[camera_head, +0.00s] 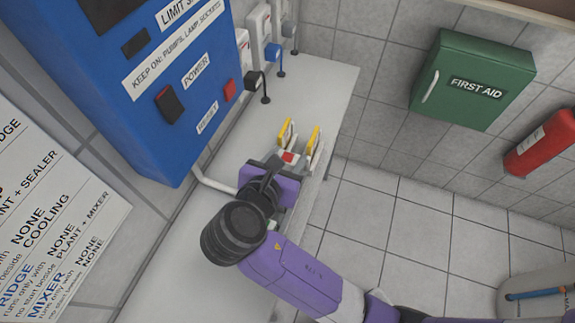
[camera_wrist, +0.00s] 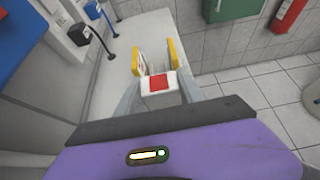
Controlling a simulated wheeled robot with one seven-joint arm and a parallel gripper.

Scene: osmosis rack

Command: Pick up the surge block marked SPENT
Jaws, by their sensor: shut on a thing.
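My gripper (camera_head: 299,141) reaches over the grey-white counter, with its two yellow-tipped fingers pointing away from me. It is shut on a small white block with a red patch (camera_head: 289,158). In the wrist view the block (camera_wrist: 160,89) sits between the fingers, near the base of the yellow tips (camera_wrist: 155,60). I cannot read any SPENT marking on it. The block's underside is hidden, and I cannot tell whether it touches the counter.
The counter (camera_head: 325,82) is bare towards its far end. A blue panel (camera_head: 150,90) with a POWER switch and red button stands left. Several plugs with cords (camera_head: 272,52) line the wall behind. A first aid cabinet (camera_head: 472,80) and fire extinguisher (camera_head: 542,142) hang right, above open floor.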

